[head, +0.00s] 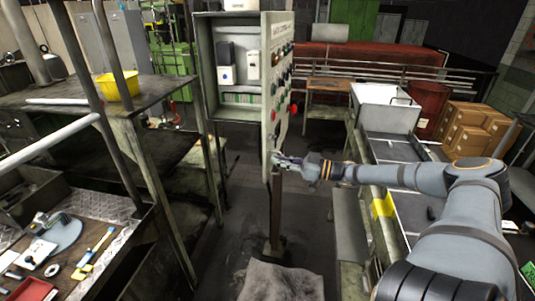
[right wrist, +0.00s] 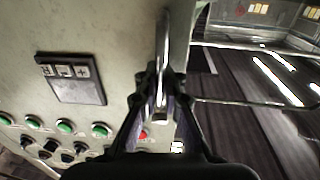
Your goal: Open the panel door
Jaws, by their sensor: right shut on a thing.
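The panel door (head: 277,85) is a pale grey door with rows of coloured buttons and knobs on its face. It stands swung out from the electrical cabinet (head: 203,75), and the components inside show. In the right wrist view the door face (right wrist: 115,25) fills the left side. My right gripper (head: 277,158) is at the door's lower part, next to its free edge. In the right wrist view my right gripper (right wrist: 161,95) is shut on a thin metal bar, which looks like the door's handle (right wrist: 164,45). My left gripper is not in view.
A cluttered workbench (head: 120,235) and a metal table with a yellow bin (head: 118,86) stand at the left. A long machine bed (head: 400,150) and cardboard boxes (head: 470,127) are at the right. A grey mat (head: 280,282) lies on the open floor before the cabinet.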

